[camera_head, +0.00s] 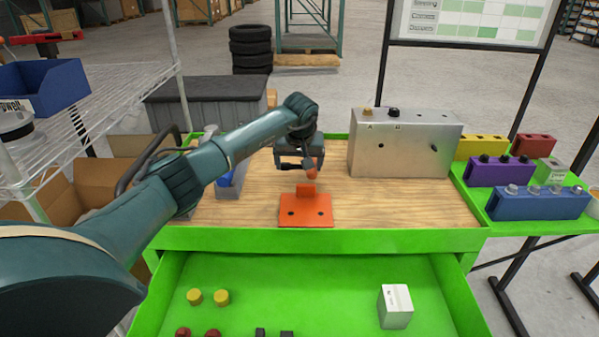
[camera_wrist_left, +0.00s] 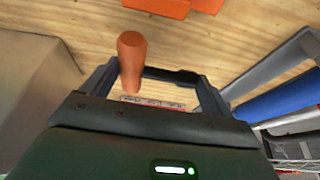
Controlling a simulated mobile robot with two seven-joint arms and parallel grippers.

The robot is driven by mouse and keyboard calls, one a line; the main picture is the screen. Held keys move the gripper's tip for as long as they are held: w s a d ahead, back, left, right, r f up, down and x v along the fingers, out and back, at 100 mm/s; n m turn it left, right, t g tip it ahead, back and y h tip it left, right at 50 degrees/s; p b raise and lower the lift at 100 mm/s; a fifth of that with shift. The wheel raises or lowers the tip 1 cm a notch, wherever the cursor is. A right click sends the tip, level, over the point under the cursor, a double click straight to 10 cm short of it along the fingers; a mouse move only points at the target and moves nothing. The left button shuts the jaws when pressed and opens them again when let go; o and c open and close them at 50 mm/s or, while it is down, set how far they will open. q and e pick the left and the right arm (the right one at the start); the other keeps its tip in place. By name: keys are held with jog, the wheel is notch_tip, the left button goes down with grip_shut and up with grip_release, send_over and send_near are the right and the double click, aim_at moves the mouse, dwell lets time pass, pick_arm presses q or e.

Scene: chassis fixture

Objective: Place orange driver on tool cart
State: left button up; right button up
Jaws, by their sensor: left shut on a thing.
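The orange driver (camera_head: 312,164) is in my left gripper (camera_head: 298,165), above the wooden top of the green tool cart (camera_head: 330,240). In the left wrist view its orange handle (camera_wrist_left: 131,60) stands out between the fingers of the left gripper (camera_wrist_left: 155,80), nearer the left one. The gripper is shut on the driver; its shaft is mostly hidden. An orange bracket (camera_head: 305,210) with two holes lies on the wood just in front of and below the gripper. My right gripper is not in view.
A metal box (camera_head: 405,143) with knobs stands at the back right of the cart top. A blue item (camera_head: 227,180) in a grey holder is at left. The open green drawer holds yellow pegs (camera_head: 208,297) and a white block (camera_head: 396,306). Wood right of the bracket is clear.

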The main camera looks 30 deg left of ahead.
aim_at(298, 180)
pick_arm(q)
jog(key=shift+f, duration=1.6)
jog(key=o, duration=0.8)
jog(key=shift+r, duration=0.45)
jog(key=v, duration=1.1)
jog(key=shift+d+r+p, duration=0.15)
jog(key=shift+r+p, duration=0.05)
jog(key=shift+p, duration=0.1)
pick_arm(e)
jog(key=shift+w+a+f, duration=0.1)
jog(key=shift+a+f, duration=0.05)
